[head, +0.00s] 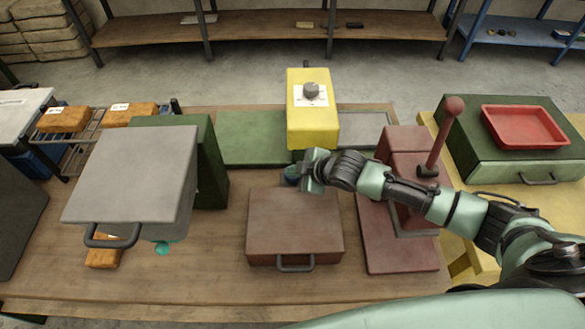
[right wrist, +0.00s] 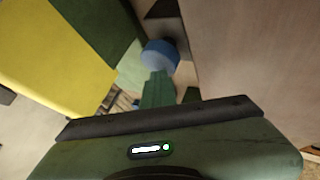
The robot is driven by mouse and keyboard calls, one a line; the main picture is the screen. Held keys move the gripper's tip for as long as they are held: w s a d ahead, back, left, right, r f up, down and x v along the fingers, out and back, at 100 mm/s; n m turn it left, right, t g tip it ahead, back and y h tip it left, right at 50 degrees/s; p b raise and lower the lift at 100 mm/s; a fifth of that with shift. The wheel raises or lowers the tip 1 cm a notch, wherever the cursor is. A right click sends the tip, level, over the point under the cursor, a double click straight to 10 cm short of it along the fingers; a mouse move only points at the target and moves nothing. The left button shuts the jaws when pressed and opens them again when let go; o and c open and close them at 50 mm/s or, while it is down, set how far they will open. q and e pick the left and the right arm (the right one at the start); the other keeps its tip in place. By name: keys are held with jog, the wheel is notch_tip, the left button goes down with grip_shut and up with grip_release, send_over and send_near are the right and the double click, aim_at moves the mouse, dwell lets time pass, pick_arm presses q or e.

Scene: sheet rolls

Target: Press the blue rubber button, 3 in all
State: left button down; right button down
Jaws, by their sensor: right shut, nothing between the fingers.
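The blue rubber button (head: 291,174) sits behind the brown box, partly hidden by my right gripper (head: 303,172) in the head view. In the right wrist view the button (right wrist: 161,55) is a round blue cap on a dark mount. My right gripper is shut and empty. Its fingertips (right wrist: 158,80) overlap the cap's lower edge in that view; I cannot tell whether they touch it. My left gripper is not in view.
A brown box with a handle (head: 295,228) stands in front of the button. A yellow box with a knob (head: 313,133) is behind it. A dark red lever press (head: 405,258) is at right, under my right arm. A grey box (head: 135,180) stands at left.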

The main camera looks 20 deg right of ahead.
notch_tip(320, 180, up, 5)
jog(key=p, duration=0.3)
jog(key=shift+w+d+f+p, duration=0.1)
jog(key=shift+d+f+p, duration=0.1)
jog(key=shift+p, duration=0.1)
dwell(0.3)
jog(key=shift+f, duration=0.1)
